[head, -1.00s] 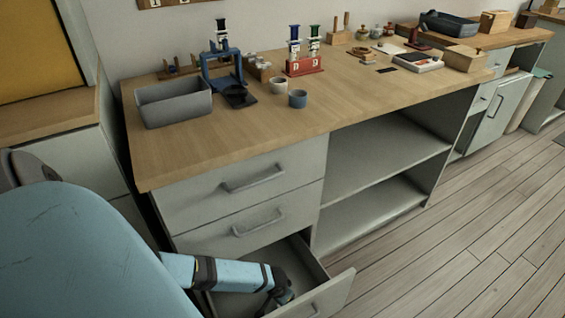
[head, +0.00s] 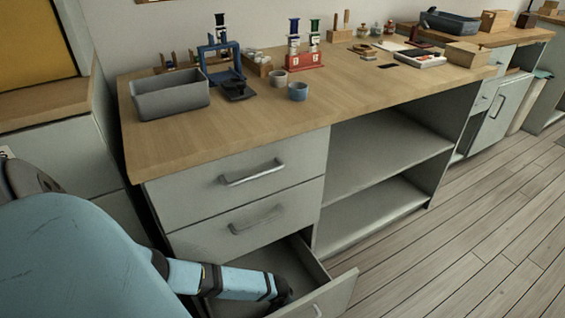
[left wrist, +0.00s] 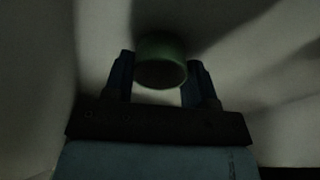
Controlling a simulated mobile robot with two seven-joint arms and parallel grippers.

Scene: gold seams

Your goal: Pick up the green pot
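The green pot (left wrist: 160,60) shows in the left wrist view, small and round in dim light. It sits between the two dark blue fingers of my left gripper (left wrist: 160,72). The fingers stand apart, one on each side of the pot; I cannot tell whether they press on it. In the head view my left arm reaches down into the open bottom drawer (head: 330,296), and its gripper and the pot are hidden there. My right gripper is in neither view.
The drawer's walls and front panel stand close around my left arm. Above are two closed drawers with bar handles (head: 252,172) and the wooden worktop (head: 230,130). On it are a grey bin (head: 170,98), a blue cup (head: 298,91) and a red rack (head: 304,62). Open shelves (head: 375,165) lie to the right.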

